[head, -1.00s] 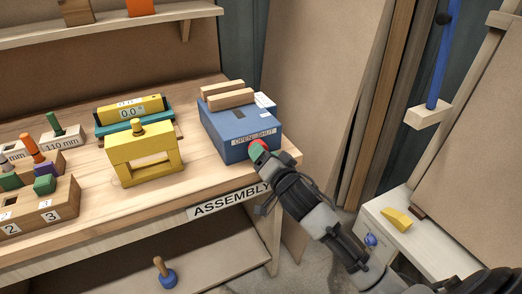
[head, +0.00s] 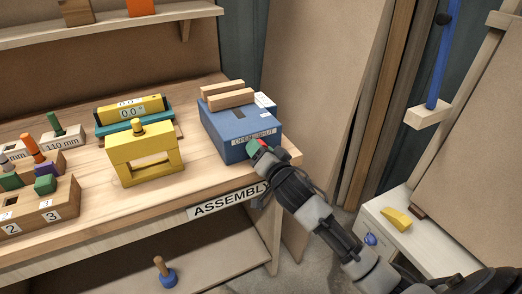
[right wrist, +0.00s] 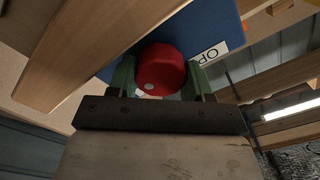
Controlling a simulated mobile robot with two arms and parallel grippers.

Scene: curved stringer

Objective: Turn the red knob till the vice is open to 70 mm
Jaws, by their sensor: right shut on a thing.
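The vice is a blue box (head: 225,144) with an OPEN/SHUT label on its front, standing at the right end of the workbench. Two wooden jaw bars (head: 231,99) lie side by side on its top with a narrow gap; I cannot read the gap in millimetres. The red knob (right wrist: 163,70) sticks out of the vice front and has a pale dot near its lower edge in the right wrist view. My right gripper (right wrist: 158,78) is shut on the knob, one green finger on each side. In the head view it mostly hides the knob. My left gripper is not in view.
A yellow frame block (head: 146,157) and a teal stand with a yellow gauge reading 0.0 (head: 131,111) stand left of the vice. Wooden blocks with coloured pegs (head: 38,212) fill the bench's left. A white cabinet (head: 425,235) with a yellow wedge is at right.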

